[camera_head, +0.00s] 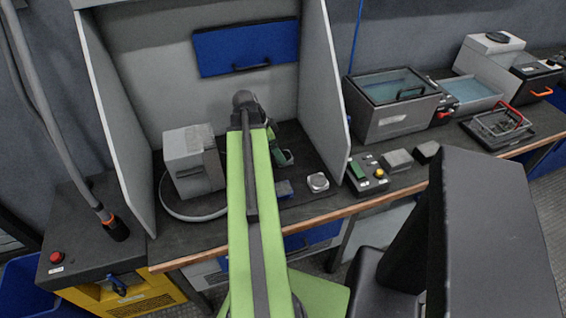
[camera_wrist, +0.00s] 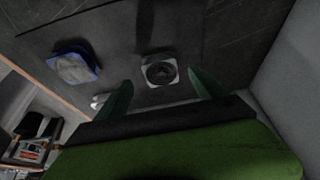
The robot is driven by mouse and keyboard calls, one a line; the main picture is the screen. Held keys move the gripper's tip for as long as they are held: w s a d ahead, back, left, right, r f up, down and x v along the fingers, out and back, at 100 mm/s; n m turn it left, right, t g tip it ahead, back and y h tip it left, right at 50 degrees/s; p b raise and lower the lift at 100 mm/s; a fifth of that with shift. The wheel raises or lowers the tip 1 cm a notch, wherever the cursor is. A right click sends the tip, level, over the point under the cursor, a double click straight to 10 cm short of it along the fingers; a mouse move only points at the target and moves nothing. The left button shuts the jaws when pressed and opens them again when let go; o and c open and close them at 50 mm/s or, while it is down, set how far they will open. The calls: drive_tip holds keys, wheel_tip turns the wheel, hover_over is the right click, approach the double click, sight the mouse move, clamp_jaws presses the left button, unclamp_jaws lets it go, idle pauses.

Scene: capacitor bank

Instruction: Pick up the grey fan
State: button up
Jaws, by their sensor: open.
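The grey fan (camera_wrist: 160,72), a square light frame around a dark round middle, lies flat on the dark bench mat in the wrist view. My gripper (camera_wrist: 160,85) is open, with one green fingertip to each side of the fan in the picture and nothing held. The depth gap between fingertips and fan is hard to judge. In the head view my gripper (camera_head: 282,156) is over the bench inside the booth, partly hidden by my green arm. I cannot say for certain which piece there is the fan.
A blue part (camera_wrist: 75,65) lies left of the fan. In the head view, a small light grey square piece (camera_head: 318,182) lies near the front edge. A grey box (camera_head: 190,160) stands left of my arm, a button box (camera_head: 367,176) to the right. Booth walls enclose the sides.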

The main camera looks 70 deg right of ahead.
sight(285, 153)
drive_tip(key=b+x, duration=0.3)
drive_tip(key=x, duration=0.2)
drive_tip(key=shift+b, duration=0.4)
drive_tip(key=shift+r, duration=0.2)
drive_tip(key=c, duration=1.5)
